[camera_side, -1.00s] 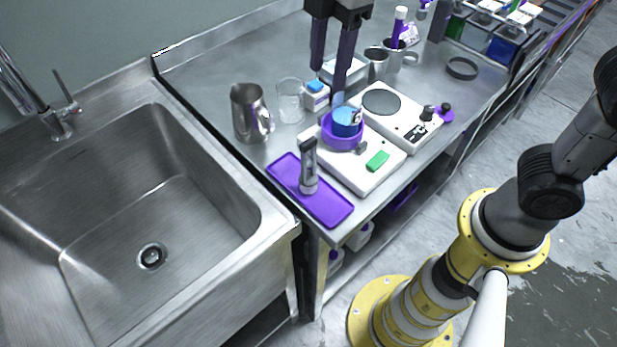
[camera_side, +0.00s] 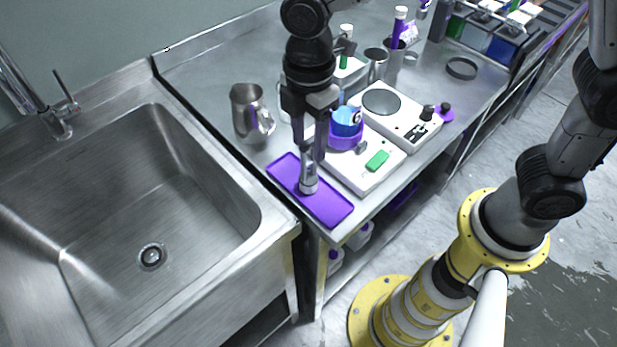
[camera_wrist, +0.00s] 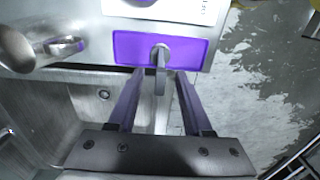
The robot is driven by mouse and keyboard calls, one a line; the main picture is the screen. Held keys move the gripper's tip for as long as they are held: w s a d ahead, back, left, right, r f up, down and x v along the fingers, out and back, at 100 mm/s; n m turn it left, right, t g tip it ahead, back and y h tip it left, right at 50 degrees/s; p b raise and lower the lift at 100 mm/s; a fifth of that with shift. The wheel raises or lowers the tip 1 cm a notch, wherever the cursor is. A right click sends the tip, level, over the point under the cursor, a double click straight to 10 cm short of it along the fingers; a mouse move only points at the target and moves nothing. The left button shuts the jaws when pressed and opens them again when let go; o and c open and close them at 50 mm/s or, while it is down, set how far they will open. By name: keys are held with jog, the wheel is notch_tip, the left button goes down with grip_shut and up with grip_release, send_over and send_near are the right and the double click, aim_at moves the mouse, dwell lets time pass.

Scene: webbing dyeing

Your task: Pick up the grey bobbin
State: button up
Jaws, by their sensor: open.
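In the wrist view the bobbin (camera_wrist: 160,60) shows on the tray (camera_wrist: 190,50), between the tips of my two open fingers (camera_wrist: 160,76). I see no grip on it.
A white device with a purple bowl (camera_side: 346,141) and a green button (camera_side: 377,160) stands right of the tray. A metal pitcher (camera_side: 247,112) stands behind. The sink (camera_side: 120,200) lies to the left, and the table edge is close in front.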

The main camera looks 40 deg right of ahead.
aim_at(308, 167)
notch_tip(308, 167, down, 4)
jog(key=shift+f, duration=0.15)
jog(key=shift+c, duration=0.2)
grip_shut()
dwell(1.3)
